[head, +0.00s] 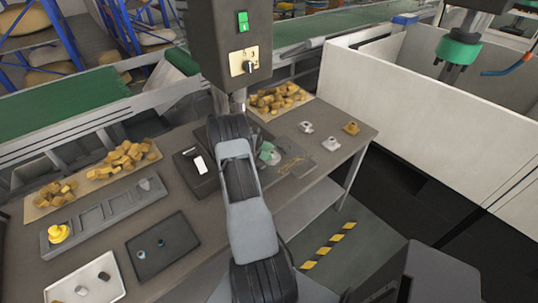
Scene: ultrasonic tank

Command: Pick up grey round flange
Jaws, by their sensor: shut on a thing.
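My arm rises through the middle of the head view and bends over the workbench (110,222). My gripper is hidden behind my own arm links, so its jaws and anything between them cannot be seen. A small light-grey flange-like part (306,127) stands on the bench right of the arm. A second grey flange-like part (331,144) stands just to its right and nearer. Both look apart from my arm. I cannot tell which is the round one. A brass-coloured part (351,128) stands beside them near the bench's right edge.
A machine head (230,45) with a green switch hangs over the bench. Left lie heaps of brass pieces (125,157), a grey compartment tray (105,222) with a yellow part (59,233), a black tray (165,255) and a white tray (65,290). A white wall (400,110) stands right.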

